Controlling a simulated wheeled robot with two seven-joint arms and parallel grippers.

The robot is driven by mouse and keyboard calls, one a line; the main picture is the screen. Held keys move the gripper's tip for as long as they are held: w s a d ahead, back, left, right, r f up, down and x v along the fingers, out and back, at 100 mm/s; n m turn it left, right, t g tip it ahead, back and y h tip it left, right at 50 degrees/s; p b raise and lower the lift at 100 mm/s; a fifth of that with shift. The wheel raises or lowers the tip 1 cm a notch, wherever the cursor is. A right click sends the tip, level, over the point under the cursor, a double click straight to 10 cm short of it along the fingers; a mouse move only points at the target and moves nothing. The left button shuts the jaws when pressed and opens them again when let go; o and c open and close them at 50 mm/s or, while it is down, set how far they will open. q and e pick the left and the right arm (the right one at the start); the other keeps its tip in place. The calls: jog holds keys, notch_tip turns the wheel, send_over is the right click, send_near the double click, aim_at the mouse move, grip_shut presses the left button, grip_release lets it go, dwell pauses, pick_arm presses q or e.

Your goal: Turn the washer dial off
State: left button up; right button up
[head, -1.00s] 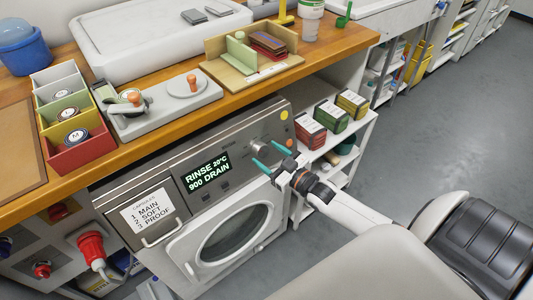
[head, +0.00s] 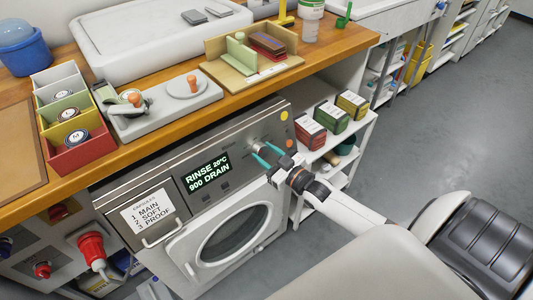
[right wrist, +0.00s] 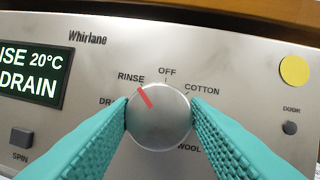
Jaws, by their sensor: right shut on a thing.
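The washer (head: 205,195) is a grey front-loader under the wooden counter. Its round silver dial (right wrist: 158,120) fills the middle of the right wrist view, and its red pointer line aims up and left at RINSE. The OFF mark stands at the top, just clockwise of RINSE. My right gripper (head: 267,154) has its teal fingers on either side of the dial, shut on it; the fingers also show in the right wrist view (right wrist: 160,106). The washer display (head: 207,172) reads RINSE 20°C, 900 DRAIN. My left gripper is not in view.
A SPIN button (right wrist: 22,137) is at the left. Shelves with red, green and yellow packs (head: 330,115) stand right of the washer. The counter edge is above the panel.

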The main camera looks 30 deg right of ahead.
jog(key=m+h+p, duration=0.1)
jog(key=m, duration=0.1)
jog(key=m+h+p, duration=0.1)
jog(key=m, duration=0.2)
jog(key=shift+a+r+t+p, duration=0.1)
jog(key=shift+a+t+p, duration=0.05)
jog(key=shift+t+p, duration=0.2)
jog(key=shift+m+h+p, duration=0.6)
jog(key=shift+m, duration=0.85)
jog(key=shift+m+h+p, duration=0.6)
jog(key=shift+m, duration=0.85)
jog(key=o, duration=1)
jog(key=shift+s, duration=0.1)
jog(key=s, duration=1.1)
jog(key=shift+s+a, duration=0.35)
jog(key=shift+s, duration=0.05)
